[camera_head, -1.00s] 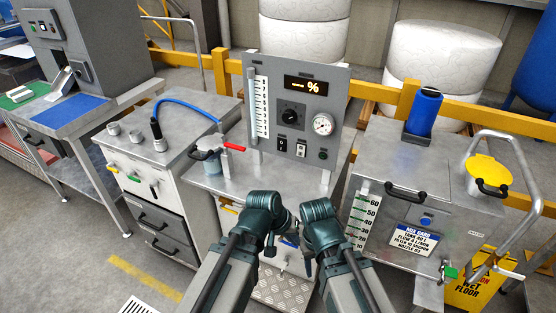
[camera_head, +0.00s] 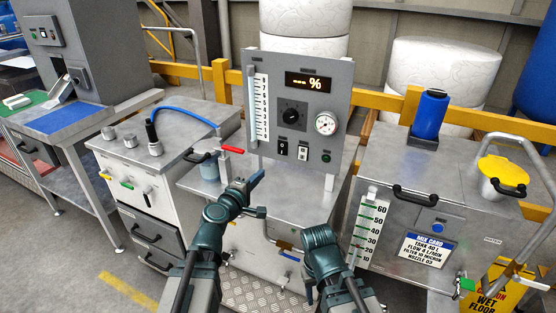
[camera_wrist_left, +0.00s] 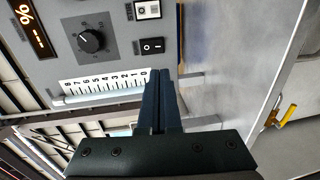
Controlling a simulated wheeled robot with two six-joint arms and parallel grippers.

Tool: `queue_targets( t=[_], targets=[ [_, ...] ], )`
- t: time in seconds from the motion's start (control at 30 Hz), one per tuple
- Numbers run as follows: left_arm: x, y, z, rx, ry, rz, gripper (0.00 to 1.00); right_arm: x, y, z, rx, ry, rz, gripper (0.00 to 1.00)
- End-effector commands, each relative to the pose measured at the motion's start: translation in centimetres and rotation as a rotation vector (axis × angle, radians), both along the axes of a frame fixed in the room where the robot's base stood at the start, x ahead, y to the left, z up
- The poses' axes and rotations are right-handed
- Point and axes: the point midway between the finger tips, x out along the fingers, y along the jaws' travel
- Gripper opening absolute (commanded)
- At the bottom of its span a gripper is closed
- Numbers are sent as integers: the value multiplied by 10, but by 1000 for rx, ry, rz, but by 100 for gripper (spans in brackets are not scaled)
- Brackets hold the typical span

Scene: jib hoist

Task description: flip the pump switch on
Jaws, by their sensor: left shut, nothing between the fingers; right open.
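The grey control panel (camera_head: 268,96) has two small rocker switches low on its face, a black one (camera_head: 282,148) and a paler one (camera_head: 302,152). I cannot read which is the pump's. In the left wrist view the black switch (camera_wrist_left: 152,46) carries I and O marks, with the pale-framed switch (camera_wrist_left: 147,10) beside it. My left gripper (camera_head: 259,177) is shut and empty, below and slightly left of the black switch, apart from it. Its closed fingers (camera_wrist_left: 161,100) point toward the switches. My right gripper (camera_head: 285,250) is open, low in front of the cabinet and partly hidden by its wrist.
The panel also holds a dial knob (camera_head: 292,115), a gauge (camera_head: 325,124), a green button (camera_head: 326,156) and a scale tube (camera_head: 259,106). A red-handled valve (camera_head: 232,150) stands left of the panel. A steel tank (camera_head: 450,190) is at right.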

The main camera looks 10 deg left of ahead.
Motion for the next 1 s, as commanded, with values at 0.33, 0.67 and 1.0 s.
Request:
queue_targets(
  t=[0.33, 0.67, 1.0],
  targets=[
    [6, -2, -1, 3, 1, -3, 0, 0, 0, -1, 0, 0, 0, 50],
    [48, -16, -7, 4, 1, -4, 0, 0, 0, -7, 0, 0, 0, 50],
    [113, -38, -16, 4, 1, -4, 0, 0, 0, -15, 0, 0, 0, 50]
  ],
)
